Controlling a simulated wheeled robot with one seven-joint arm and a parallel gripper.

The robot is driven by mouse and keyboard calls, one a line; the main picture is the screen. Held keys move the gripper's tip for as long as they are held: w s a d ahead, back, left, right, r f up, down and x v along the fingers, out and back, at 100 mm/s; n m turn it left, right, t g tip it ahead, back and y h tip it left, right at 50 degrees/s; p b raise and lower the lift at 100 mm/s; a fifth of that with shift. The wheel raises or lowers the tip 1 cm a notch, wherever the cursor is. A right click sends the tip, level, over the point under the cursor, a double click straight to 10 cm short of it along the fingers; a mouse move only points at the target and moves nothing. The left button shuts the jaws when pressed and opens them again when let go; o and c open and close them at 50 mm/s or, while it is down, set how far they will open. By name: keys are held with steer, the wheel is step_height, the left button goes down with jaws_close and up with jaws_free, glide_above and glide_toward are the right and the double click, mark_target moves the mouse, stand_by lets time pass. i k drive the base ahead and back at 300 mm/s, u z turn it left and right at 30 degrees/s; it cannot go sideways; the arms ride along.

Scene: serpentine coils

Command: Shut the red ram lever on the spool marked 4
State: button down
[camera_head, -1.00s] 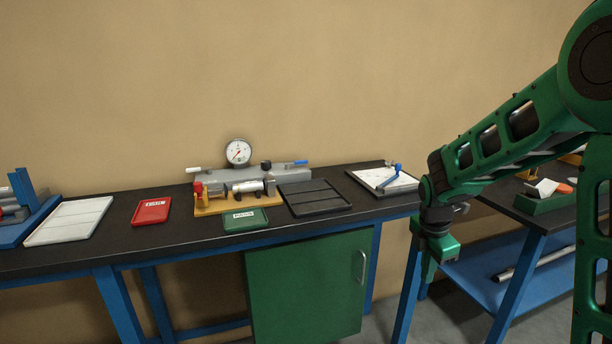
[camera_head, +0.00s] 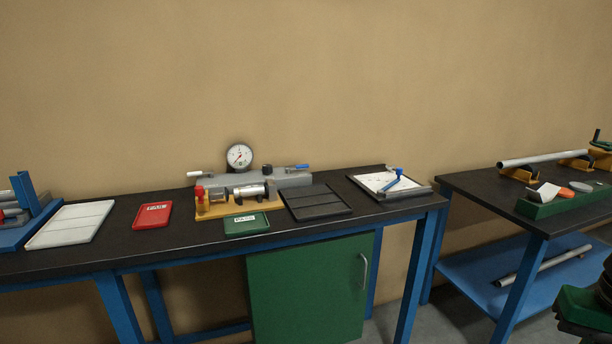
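No spool marking reads as 4 at this size, and I cannot pick out a red ram lever for certain. A yellow fixture (camera_head: 222,211) on the bench holds a silver cylinder (camera_head: 249,194), with a red upright part (camera_head: 200,196) at its left end. Behind it is a grey block (camera_head: 290,179) with a white-handled lever (camera_head: 196,174) at left and a blue-handled lever (camera_head: 299,166) at right. A green and dark part of my arm shows at the lower right edge, away from the bench; my gripper's fingers are not visible.
A round gauge (camera_head: 239,155) stands behind the fixture. A red tray (camera_head: 141,222), green tray (camera_head: 229,228), black tray (camera_head: 347,211) and white tray (camera_head: 33,243) lie on the bench. A blue stand (camera_head: 28,232) is far left. A second bench (camera_head: 470,184) is right, beyond a gap.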

mark_target(200, 193)
steer(key=z, duration=1.75)
steer(key=i, duration=0.45)
steer(key=u, duration=3.15)
steer(key=i, duration=0.2)
steer(key=z, duration=0.1)
